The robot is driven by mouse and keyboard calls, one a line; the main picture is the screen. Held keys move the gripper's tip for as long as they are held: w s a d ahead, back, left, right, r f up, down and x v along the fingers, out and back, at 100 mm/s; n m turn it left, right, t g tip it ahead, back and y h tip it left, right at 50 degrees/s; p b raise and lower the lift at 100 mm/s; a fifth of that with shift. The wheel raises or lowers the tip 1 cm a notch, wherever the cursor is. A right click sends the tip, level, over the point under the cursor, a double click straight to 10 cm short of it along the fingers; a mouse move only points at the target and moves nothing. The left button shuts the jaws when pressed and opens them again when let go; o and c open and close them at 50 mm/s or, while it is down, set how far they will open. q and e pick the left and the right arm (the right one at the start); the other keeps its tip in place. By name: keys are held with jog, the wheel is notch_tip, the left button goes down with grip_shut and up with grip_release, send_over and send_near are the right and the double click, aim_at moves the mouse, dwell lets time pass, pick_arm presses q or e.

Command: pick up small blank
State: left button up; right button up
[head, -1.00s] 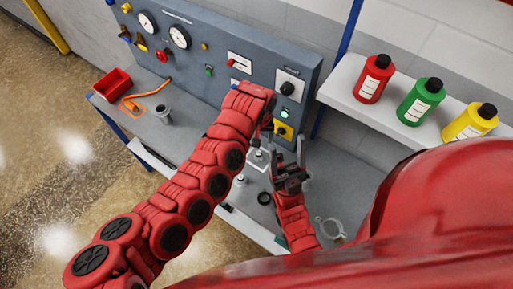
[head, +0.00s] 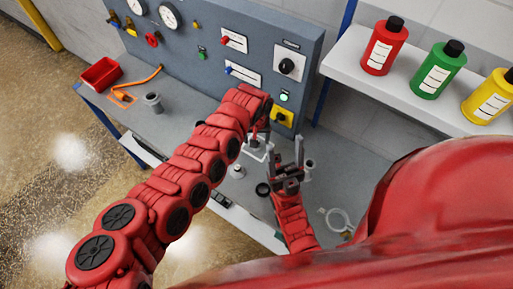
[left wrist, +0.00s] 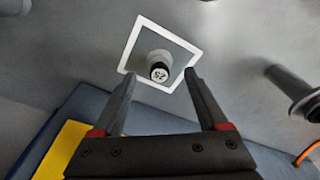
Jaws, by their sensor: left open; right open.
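A small pale cylinder with a dark-rimmed top marked 25 (left wrist: 160,70) stands inside a white square outline (left wrist: 128,55) on the bench; I take it for the small blank. My left gripper (left wrist: 161,77) is open, and in the left wrist view the cylinder shows between its fingertips, with no contact visible. In the head view the white outline (head: 258,154) shows below my left gripper, whose fingers are partly hidden by my own arm. My right gripper (head: 287,150) is open and empty, fingers pointing up, right of the outline.
A small metal cylinder (head: 237,171), a black ring (head: 262,189) and a clamp ring (head: 338,219) lie on the bench. A flanged fitting (head: 153,103) and red bin (head: 100,73) are at left. The gauge panel (head: 215,30) stands behind; a bottle shelf (head: 400,98) is at right.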

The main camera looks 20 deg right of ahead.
pick_arm(q)
notch_tip(320, 180, down, 3)
jog(key=shift+w+r+b, duration=0.15)
jog(key=shift+b, duration=0.6)
jog(key=shift+d+r, duration=0.1)
jog(key=shift+r, duration=0.05)
grip_shut()
